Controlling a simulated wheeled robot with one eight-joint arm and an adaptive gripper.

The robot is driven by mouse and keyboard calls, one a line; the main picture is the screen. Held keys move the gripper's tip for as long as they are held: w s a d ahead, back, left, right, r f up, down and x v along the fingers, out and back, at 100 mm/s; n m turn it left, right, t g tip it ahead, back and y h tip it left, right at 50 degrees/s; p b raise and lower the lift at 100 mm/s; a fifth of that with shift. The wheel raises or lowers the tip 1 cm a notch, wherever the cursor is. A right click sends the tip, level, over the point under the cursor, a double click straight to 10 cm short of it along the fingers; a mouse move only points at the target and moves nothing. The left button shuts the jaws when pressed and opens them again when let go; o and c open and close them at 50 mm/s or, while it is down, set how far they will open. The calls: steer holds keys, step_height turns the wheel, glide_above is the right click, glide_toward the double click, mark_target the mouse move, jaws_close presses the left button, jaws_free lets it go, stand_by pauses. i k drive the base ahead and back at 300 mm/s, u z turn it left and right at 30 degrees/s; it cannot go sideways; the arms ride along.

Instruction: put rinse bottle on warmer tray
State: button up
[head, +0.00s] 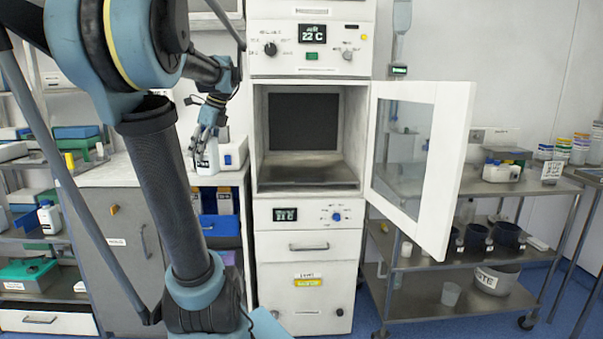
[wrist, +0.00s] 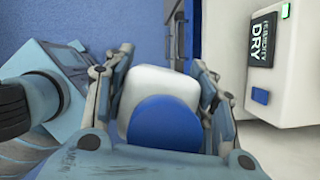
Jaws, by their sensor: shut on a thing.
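My gripper (head: 209,132) is shut on a white bottle with a blue cap, the rinse bottle (head: 207,160). In the wrist view the bottle (wrist: 150,88) sits between the two fingers of my gripper (wrist: 160,82), with its blue cap nearest the camera. The gripper holds it left of the warmer cabinet, in front of the white counter. The warmer tray (head: 308,176) appears as the floor of the open, empty cavity. The cavity's display reads 22 C. The bottle's underside is hidden in the wrist view.
The warmer's glass door (head: 418,150) stands open to the right. A white device (head: 232,153) is close beside the bottle on the right; a white box marked DRY (wrist: 275,75) shows in the wrist view. A steel cart (head: 470,270) with pots and containers stands right.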

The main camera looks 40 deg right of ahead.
mark_target(307, 175)
steer(key=k, duration=0.85)
steer(key=u, duration=0.95)
steer(key=i, duration=1.35)
steer(key=z, duration=2.7)
